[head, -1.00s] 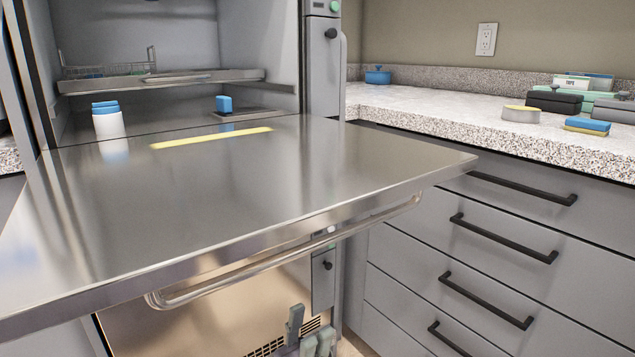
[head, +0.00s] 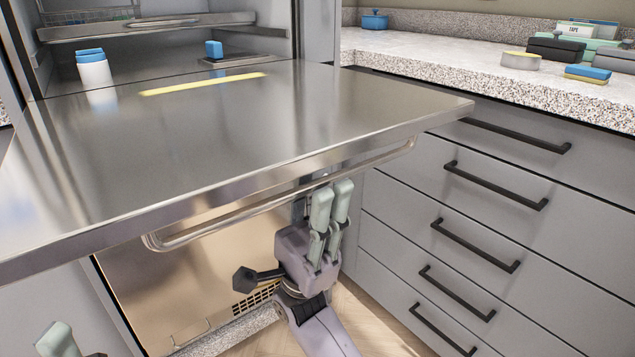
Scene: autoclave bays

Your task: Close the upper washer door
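The upper washer door (head: 230,130) is folded down flat, like a steel shelf, in front of the open chamber. Its curved bar handle (head: 290,198) runs along the front edge, below the top surface. My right gripper (head: 331,188) is below the door edge, fingers pointing up. Its pale green fingertips are at or just below the handle bar in the picture; I cannot tell if they touch it. Nothing shows held, and its opening is not clear. Only a pale fingertip of my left gripper (head: 58,338) shows at the bottom left corner.
A white bottle with a blue cap (head: 95,72) and a small blue item (head: 213,49) show at the chamber. A rack (head: 150,24) is above them. Grey drawers with dark handles (head: 495,187) and a speckled counter (head: 420,60) stand to the right.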

